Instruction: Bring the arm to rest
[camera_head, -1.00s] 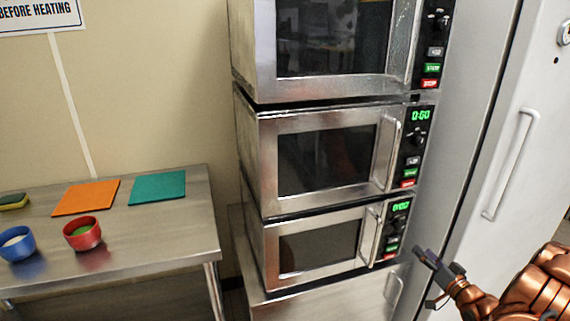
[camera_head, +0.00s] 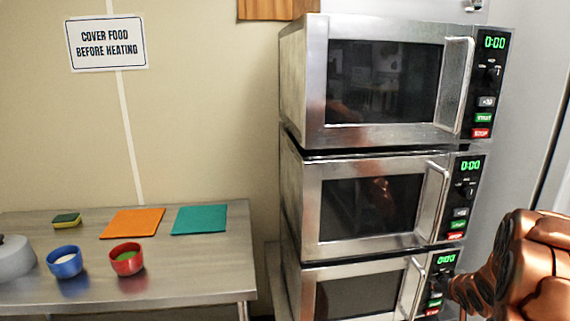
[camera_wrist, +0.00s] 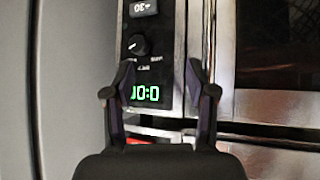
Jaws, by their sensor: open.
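My gripper (camera_wrist: 158,90) is open and empty in the wrist view. Its two fingers stand apart in front of a microwave control panel (camera_wrist: 150,50) with a green display and a knob. Whether the fingertips touch the panel I cannot tell. In the head view my copper-coloured arm is at the lower right, beside the stack of microwaves, and the gripper itself is hidden there or out of frame. The top microwave (camera_head: 385,80), middle microwave (camera_head: 370,205) and bottom microwave (camera_head: 360,297) all have shut doors. The displays of the upper two read 0:00.
A steel table (camera_head: 190,275) at left holds a blue bowl (camera_head: 65,265), a red bowl (camera_head: 127,262), an orange mat (camera_head: 132,223), a teal mat (camera_head: 199,218), a sponge (camera_head: 66,220) and a grey rounded object (camera_head: 14,258). A sign (camera_head: 107,43) hangs on the wall.

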